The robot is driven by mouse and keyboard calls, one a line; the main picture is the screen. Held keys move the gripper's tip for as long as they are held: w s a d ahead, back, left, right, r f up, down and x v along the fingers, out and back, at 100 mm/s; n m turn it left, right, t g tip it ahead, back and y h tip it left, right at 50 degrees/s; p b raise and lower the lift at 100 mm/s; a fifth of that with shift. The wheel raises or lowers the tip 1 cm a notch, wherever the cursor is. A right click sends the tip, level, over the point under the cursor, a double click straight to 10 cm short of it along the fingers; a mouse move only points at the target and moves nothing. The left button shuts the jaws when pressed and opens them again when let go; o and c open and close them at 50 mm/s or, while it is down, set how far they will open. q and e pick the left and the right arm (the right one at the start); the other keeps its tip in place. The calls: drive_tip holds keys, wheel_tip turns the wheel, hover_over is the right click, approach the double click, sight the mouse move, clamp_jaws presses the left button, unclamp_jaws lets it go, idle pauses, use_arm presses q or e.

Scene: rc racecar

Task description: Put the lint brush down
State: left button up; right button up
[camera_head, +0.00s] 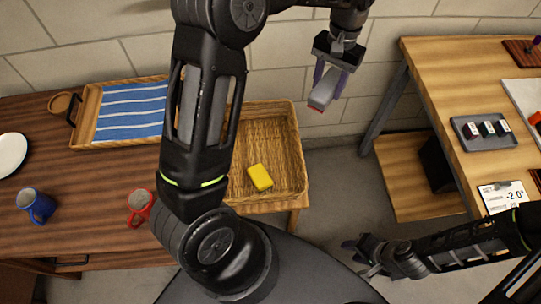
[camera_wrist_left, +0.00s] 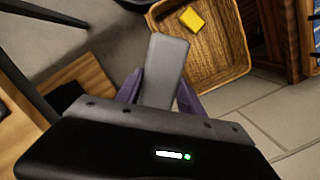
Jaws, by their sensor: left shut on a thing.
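The lint brush (camera_head: 322,91) is a grey block with a red edge at its lower end. My left gripper (camera_head: 328,82) is shut on it, with purple fingers on either side. It hangs in the air in front of the wall, between the wicker basket and the right table. In the left wrist view the grey lint brush (camera_wrist_left: 166,62) sticks out between the fingers of my left gripper (camera_wrist_left: 158,92). My right gripper (camera_head: 362,258) is low at the right, with its dark fingers apart and nothing seen between them.
A wicker basket (camera_head: 298,150) holding a yellow sponge (camera_head: 260,177) stands left of the brush. The dark table (camera_head: 90,225) carries a tray with a blue striped cloth (camera_head: 130,111), a blue mug (camera_head: 36,205) and a red mug (camera_head: 140,205). The right table (camera_head: 440,90) holds a grey tray (camera_head: 487,143).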

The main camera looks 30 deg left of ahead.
idle(0.3)
use_arm(q)
drive_tip(key=s+a+f+m+b, duration=0.2)
drive_tip(key=a+f+m+b, duration=0.3)
drive_tip(key=a+f+b, duration=0.85)
drive_tip(key=m+y+b, duration=0.1)
drive_tip(key=m+b, duration=0.3)
drive_tip(key=m, duration=0.1)
hover_over(258, 152)
drive_tip(key=w+a, duration=0.3)
wheel_tip(258, 152, down, 11)
drive_tip(key=shift+w+t, duration=0.2)
drive_tip(key=shift+t, duration=0.1)
wheel_tip(258, 152, down, 5)
drive_tip(key=shift+f+b, duration=0.15)
drive_tip(key=shift+b, duration=0.6)
drive_tip(key=shift+f, duration=0.5)
drive_tip(key=shift+f+b, duration=0.6)
drive_tip(key=shift+f, duration=1.25)
